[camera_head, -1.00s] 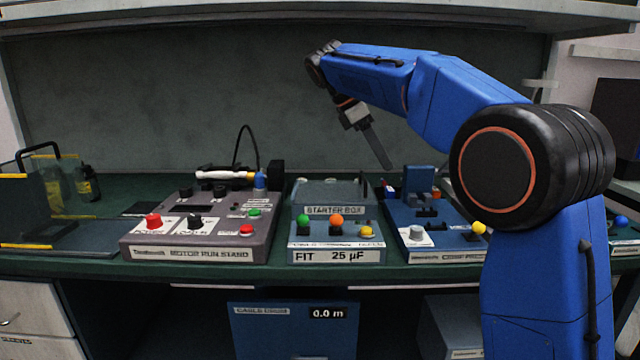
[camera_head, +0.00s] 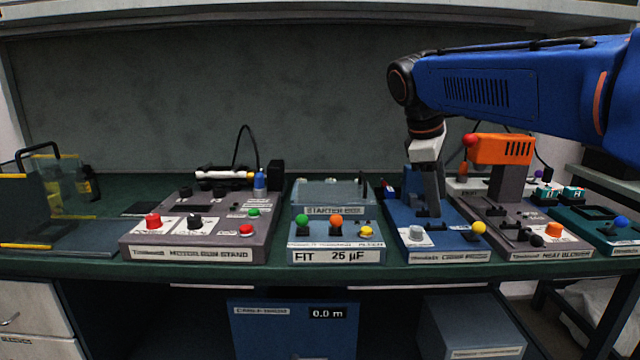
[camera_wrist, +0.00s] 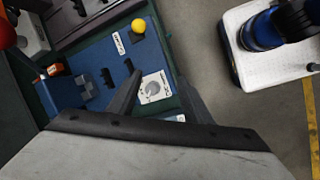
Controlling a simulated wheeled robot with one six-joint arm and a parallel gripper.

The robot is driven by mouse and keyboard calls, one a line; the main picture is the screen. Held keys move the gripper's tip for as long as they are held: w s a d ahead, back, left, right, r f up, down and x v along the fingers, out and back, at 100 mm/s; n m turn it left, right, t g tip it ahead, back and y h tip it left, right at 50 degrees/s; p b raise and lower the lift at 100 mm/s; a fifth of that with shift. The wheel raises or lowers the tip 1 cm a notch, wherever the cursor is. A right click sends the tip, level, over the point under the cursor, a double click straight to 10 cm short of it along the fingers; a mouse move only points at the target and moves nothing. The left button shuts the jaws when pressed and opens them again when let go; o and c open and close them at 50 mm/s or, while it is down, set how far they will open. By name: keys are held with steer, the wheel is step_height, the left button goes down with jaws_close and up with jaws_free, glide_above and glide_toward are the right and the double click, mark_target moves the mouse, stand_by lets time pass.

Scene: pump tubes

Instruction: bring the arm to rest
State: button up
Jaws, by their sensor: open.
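My blue arm (camera_head: 500,85) reaches in from the right in the head view. My gripper (camera_head: 432,212) hangs pointing down above the blue crimp-style station (camera_head: 408,240) on the bench. In the wrist view my gripper (camera_wrist: 160,105) is open, its two dark fingers spread apart with nothing between them. Below it the wrist view shows the blue station (camera_wrist: 75,75) with a grey knob (camera_wrist: 153,88) and a yellow ball knob (camera_wrist: 138,26). The exact height of the fingertips above the station is hard to tell.
The starter box (camera_head: 335,255) and the motor run stand (camera_head: 200,240) stand to the left. The heat blower station (camera_head: 535,240) with its orange head (camera_head: 500,150) stands close on the right. The bench's front edge (camera_head: 300,278) is clear. Open air lies above the left half.

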steer(key=s+d+f+m+t+y, duration=0.1)
steer(key=s+d+f+m, duration=0.1)
steer(key=s+f+m, duration=0.4)
steer(key=s+d+f+m+t+y, duration=0.2)
steer(key=s+f+m, duration=0.4)
steer(key=s+f, duration=1)
steer(key=s, duration=0.3)
steer(key=shift+y, duration=0.3)
